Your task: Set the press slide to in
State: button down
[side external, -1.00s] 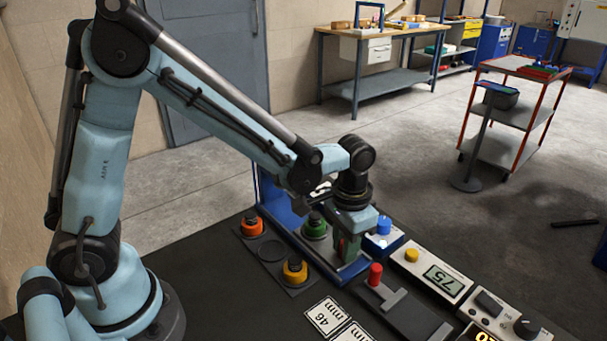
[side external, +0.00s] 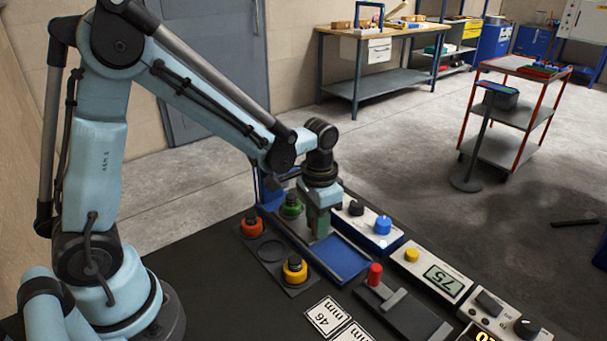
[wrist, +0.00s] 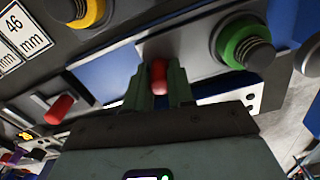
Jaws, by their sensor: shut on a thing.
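The press slide (wrist: 190,45) is a grey plate on a blue bed (side external: 345,262). A red knob (wrist: 158,77) stands at its near end. My gripper (side external: 322,228) is shut on this knob; it also shows in the wrist view (wrist: 160,85). The fingers hide the knob in the side view. A green collar with a dark threaded top (side external: 291,207) sits on the slide, left of my gripper; it also shows in the wrist view (wrist: 245,42). The blue press frame (side external: 268,188) is behind, partly hidden by my arm.
An orange piece (side external: 252,224) and a yellow piece (side external: 295,270) stand in a dark holder at the left. A separate red knob (side external: 375,273) stands on a slotted plate in front. Control boxes (side external: 440,275) line the right. The near bed is bare.

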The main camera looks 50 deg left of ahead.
jog(key=c, duration=1)
grip_release()
jog(key=shift+o, duration=0.2)
jog(key=shift+r, duration=0.1)
notch_tip(320, 180, up, 12)
